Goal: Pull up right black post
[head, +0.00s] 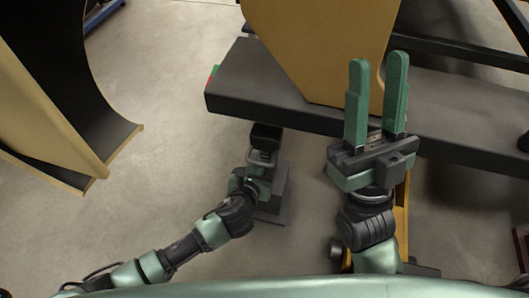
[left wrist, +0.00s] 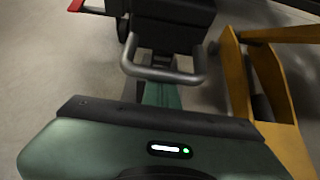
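A black block (head: 265,136), perhaps the top of a black post, stands just below the dark bench in the head view. It also shows at the top of the left wrist view (left wrist: 175,22). A grey U-shaped handle (left wrist: 165,72) juts out below it. My left gripper (head: 260,165) is right at this handle. A green finger (left wrist: 160,98) shows behind the bar; I cannot tell whether the fingers are closed or touching it. My right gripper (head: 377,95) is open and empty, its two green fingers apart, above the bench.
A long dark bench (head: 240,85) with a tan panel (head: 315,45) crosses the top right. A grey base (head: 272,205) is on the floor by my left gripper. A yellow frame (left wrist: 275,100) stands right in the left wrist view. A curved black-and-tan shell (head: 95,125) stands at left. Floor between is clear.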

